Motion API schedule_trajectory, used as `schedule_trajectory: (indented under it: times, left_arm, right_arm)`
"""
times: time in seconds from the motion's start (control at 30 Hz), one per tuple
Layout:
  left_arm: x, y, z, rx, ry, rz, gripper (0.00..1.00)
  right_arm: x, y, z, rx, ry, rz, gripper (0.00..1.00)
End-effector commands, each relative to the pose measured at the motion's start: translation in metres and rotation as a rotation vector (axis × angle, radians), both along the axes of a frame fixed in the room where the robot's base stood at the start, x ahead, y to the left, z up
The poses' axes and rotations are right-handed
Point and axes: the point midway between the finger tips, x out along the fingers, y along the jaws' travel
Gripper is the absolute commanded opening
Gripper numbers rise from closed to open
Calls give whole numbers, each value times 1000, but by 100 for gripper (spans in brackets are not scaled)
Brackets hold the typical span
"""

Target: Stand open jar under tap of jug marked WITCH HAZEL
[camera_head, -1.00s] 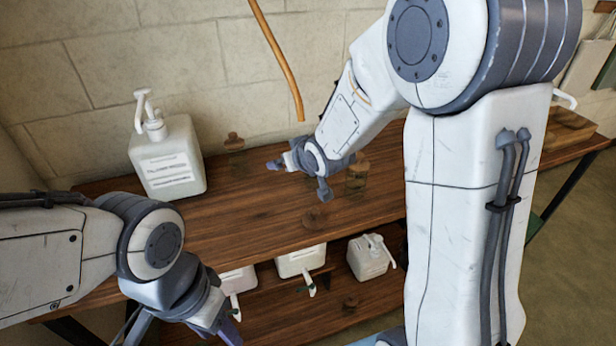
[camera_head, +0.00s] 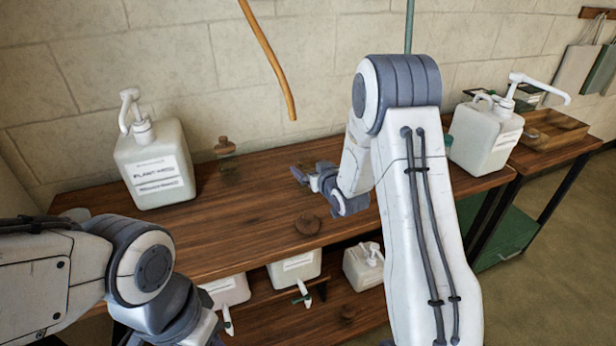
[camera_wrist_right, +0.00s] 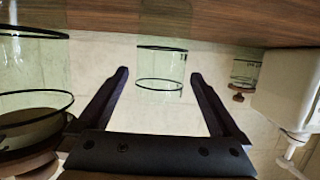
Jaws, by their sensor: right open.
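My right gripper (camera_head: 300,176) is low over the tabletop, open and empty. In the right wrist view, which looks upside down, its fingers (camera_wrist_right: 160,85) frame a clear, lidless glass jar (camera_wrist_right: 162,70); I cannot tell whether the jar is between or just beyond the tips. This jar is not distinct in the head view. My left gripper (camera_head: 190,325) is at the bottom edge, its fingers cut off. No WITCH HAZEL label is legible.
A labelled pump jug (camera_head: 155,165) stands at the left of the table, beside a wooden-lidded jar (camera_head: 224,149). Another pump jug (camera_head: 485,135) stands at right. A round wooden lid shape (camera_head: 308,224) is near the front edge. A larger lidded jar (camera_wrist_right: 30,80) is close beside the gripper.

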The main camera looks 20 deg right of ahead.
Motion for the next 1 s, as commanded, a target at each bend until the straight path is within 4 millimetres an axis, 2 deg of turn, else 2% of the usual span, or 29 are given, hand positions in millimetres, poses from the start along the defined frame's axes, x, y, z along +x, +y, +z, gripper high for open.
schedule_trajectory:
  times: [0.4,0.67,0.7,0.77,0.8,0.93,0.97,1.0]
  left_arm:
    - [0,0,3,0,0,0,50]
    - [0,0,3,0,0,0,50]
    - [0,0,3,0,0,0,50]
    - [0,0,3,0,0,0,50]
    - [0,0,3,0,0,0,50]
    - [0,0,3,0,0,0,50]
    - [0,0,3,0,0,0,50]
    - [0,0,3,0,0,0,50]
  right_arm:
    - [46,2,-15,1,1,0,100]
    - [50,2,-16,1,2,0,100]
    - [49,2,-16,1,2,0,96]
    - [49,2,-16,1,2,0,73]
    - [49,2,-16,1,2,0,58]
    - [49,2,-15,1,2,0,8]
    - [49,2,-15,1,2,0,0]
    - [50,2,-14,0,-1,0,0]
